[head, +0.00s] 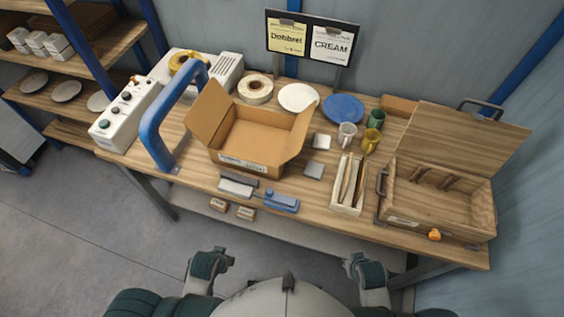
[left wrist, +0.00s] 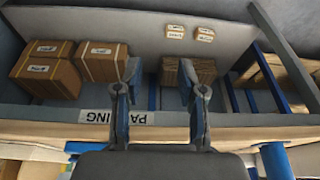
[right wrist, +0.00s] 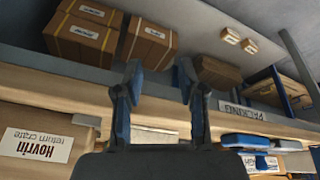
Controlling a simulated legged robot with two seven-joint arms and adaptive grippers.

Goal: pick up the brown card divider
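A narrow pale holder (head: 334,194) stands on the bench right of centre, with several thin upright pieces in it. A brown strip among them (head: 348,180) looks like the card divider, but it is too small to be sure. My left gripper (head: 222,257) is at the bottom of the head view, in front of the bench and well away from the holder. Its fingers are apart and empty in the left wrist view (left wrist: 160,78). My right gripper (head: 354,262) is also in front of the bench, below the holder in the picture. The right wrist view shows it open and empty (right wrist: 160,80).
An open cardboard box (head: 245,160) stands left of the holder. A lidded wooden crate (head: 480,212) stands to its right. Mugs (head: 371,138) and plates (head: 343,108) are behind it. A blue arched frame (head: 156,125) rises at the left. A blue-handled tool (head: 281,201) lies near the front edge.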

